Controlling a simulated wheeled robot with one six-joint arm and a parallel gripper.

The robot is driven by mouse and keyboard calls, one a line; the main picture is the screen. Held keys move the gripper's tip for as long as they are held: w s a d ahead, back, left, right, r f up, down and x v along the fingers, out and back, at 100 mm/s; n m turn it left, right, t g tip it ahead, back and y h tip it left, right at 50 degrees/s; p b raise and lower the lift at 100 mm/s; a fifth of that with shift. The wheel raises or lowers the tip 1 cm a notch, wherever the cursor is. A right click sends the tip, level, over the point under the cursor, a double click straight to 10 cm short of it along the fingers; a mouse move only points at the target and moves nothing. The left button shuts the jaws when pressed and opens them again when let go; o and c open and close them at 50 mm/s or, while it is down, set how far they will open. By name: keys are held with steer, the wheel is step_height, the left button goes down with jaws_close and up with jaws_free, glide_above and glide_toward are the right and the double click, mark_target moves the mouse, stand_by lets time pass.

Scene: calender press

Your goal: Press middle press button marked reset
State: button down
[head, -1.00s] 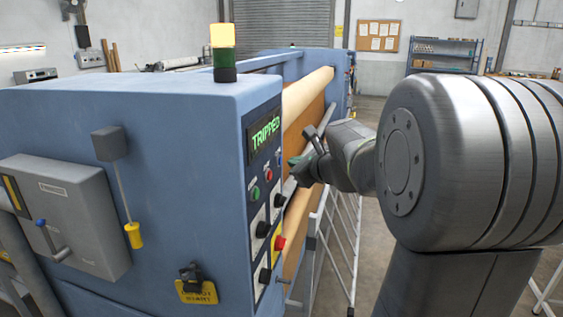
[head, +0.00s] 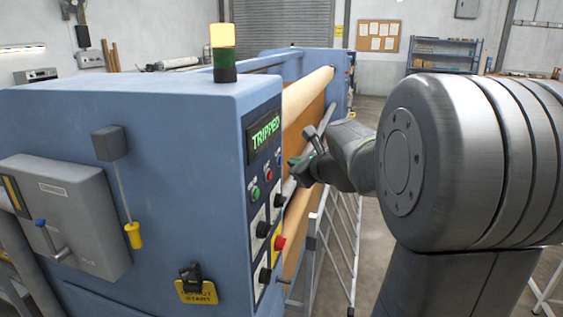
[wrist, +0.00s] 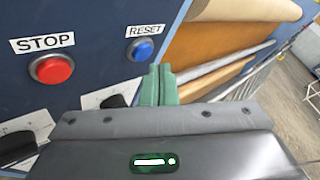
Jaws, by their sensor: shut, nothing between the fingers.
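The blue button (wrist: 142,49) under the label RESET (wrist: 145,30) is on the press's blue end panel in the wrist view. It also shows small in the head view (head: 278,154), right of the red STOP button. My gripper (wrist: 159,74) is shut and empty, its green fingertips just below and slightly right of the blue button. I cannot tell whether they touch the panel. In the head view my gripper (head: 291,164) is close to the panel's right edge, near the button row.
The red STOP button (wrist: 51,69) is left of RESET, with black knobs (wrist: 113,101) below. A display (head: 265,134) reads TRIPPED and a lamp (head: 222,36) glows yellow. Rollers (head: 306,92) and a guard rail (head: 340,240) are to the right of the panel.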

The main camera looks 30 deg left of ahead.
steer(key=shift+a, duration=0.15)
steer(key=shift+s+a, duration=0.1)
steer(key=shift+a, duration=0.15)
steer(key=shift+s+a+p, duration=0.1)
steer(key=shift+a+p, duration=0.2)
steer(key=shift+a, duration=0.05)
stand_by(0.6)
steer(key=shift+d, duration=0.75)
steer(key=shift+w, duration=0.2)
steer(key=shift+w+d+b, duration=0.2)
steer(key=shift+d+b, duration=0.05)
steer(key=shift+d, duration=0.55)
steer(key=shift+w+d+b, duration=0.15)
steer(key=shift+d+b, duration=0.05)
steer(key=shift+d, duration=0.65)
steer(key=shift+w+d+b, duration=0.2)
steer(key=shift+d+b, duration=0.05)
steer(key=shift+d, duration=0.55)
steer(key=shift+a, duration=0.2)
